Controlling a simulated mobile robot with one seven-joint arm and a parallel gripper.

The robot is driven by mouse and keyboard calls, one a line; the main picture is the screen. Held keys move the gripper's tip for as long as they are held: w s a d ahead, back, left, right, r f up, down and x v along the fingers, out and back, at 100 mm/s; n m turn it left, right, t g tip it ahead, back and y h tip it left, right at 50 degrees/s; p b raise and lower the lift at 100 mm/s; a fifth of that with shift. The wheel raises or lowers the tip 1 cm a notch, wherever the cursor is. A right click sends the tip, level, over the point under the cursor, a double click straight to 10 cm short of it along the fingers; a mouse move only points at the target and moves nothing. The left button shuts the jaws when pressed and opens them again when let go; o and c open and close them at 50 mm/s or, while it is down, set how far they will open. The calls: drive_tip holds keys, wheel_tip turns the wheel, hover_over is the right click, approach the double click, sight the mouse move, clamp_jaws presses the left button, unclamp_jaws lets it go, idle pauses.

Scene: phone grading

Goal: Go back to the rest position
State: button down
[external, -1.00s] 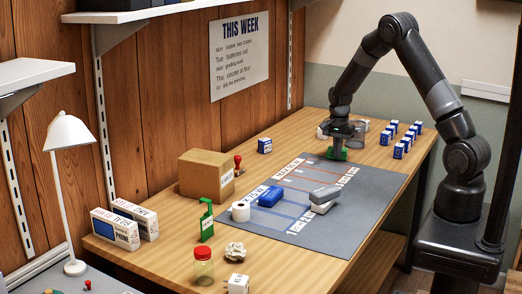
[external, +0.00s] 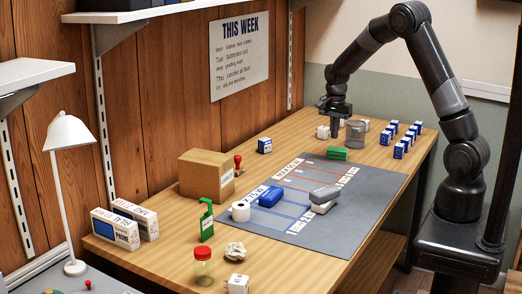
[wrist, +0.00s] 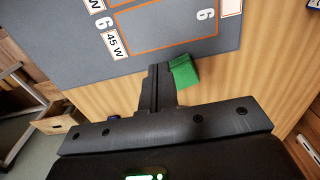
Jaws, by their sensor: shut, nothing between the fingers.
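My gripper (external: 335,130) is raised above the far end of the wooden table, in the external view. It is shut and empty. In the wrist view its fingers (wrist: 158,72) are together, with the mat's edge and bare wood below them. A green block (external: 337,153) lies at the far edge of the grey mat (external: 378,183), below my gripper and apart from it. The green block also shows in the wrist view (wrist: 184,72), just right of the fingers and partly hidden by them.
A clear cup (external: 355,135) stands close to my gripper. Several small blue-and-white boxes (external: 399,150) stand at the right. A grey stapler (external: 323,200) and a blue item (external: 271,195) lie on the mat. The space above the mat is clear.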

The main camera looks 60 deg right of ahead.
drive_tip(key=shift+r, duration=0.65)
drive_tip(key=s+a+r+n+t, duration=0.3)
drive_tip(key=s+a+r+n, duration=0.55)
drive_tip(key=a+r, duration=0.45)
drive_tip(key=s+a+r+n+t, duration=0.1)
drive_tip(key=s+a+r+n, duration=0.2)
drive_tip(key=s, duration=0.6)
drive_tip(key=s+a+r+n+t, duration=0.1)
drive_tip(key=s+a+r+n, duration=0.2)
drive_tip(key=s, duration=0.6)
drive_tip(key=a+n, duration=0.2)
drive_tip(key=n, duration=0.1)
drive_tip(key=shift+t, duration=0.3)
